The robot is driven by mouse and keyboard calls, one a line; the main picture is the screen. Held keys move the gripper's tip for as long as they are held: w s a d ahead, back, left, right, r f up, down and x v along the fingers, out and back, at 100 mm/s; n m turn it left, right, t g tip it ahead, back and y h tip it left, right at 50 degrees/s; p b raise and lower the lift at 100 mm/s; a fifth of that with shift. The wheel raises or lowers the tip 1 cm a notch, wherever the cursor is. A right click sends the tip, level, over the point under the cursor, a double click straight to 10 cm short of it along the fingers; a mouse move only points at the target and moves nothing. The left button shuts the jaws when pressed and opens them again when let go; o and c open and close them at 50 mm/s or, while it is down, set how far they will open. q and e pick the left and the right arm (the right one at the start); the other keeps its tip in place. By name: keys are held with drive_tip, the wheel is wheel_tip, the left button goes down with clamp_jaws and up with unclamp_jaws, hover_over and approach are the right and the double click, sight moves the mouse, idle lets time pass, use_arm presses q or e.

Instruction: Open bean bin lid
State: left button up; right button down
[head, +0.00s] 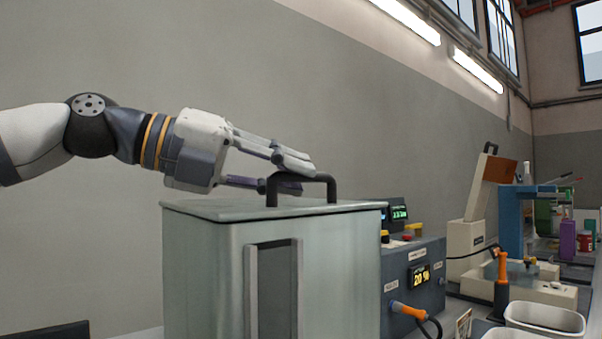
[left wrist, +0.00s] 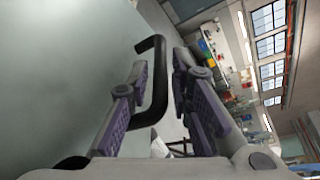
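The bean bin (head: 210,270) is a grey-green metal box with a dark vertical recess in its front. Its flat lid (head: 230,209) lies level on top and looks closed. A black bar handle (head: 322,178) stands up from the lid. My left gripper (head: 290,173) is at the handle, just above the lid, with its fingers apart. In the left wrist view the handle (left wrist: 160,80) stands between the two purple-padded fingers (left wrist: 160,100), with gaps visible on both sides. My right gripper is not in view.
Right of the bin is a dark control box (head: 420,275) with displays, knobs and an orange-handled plug. Further right are a beige machine (head: 485,200), a blue frame (head: 512,220) and a white tub (head: 545,318). A grey wall stands behind; space above the lid is free.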

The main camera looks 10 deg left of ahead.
sight(281, 203)
use_arm(q)
drive_tip(key=shift+x, duration=1.1)
clamp_jaws()
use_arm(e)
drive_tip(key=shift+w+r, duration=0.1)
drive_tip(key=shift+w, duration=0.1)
use_arm(q)
drive_tip(key=shift+r, duration=0.15)
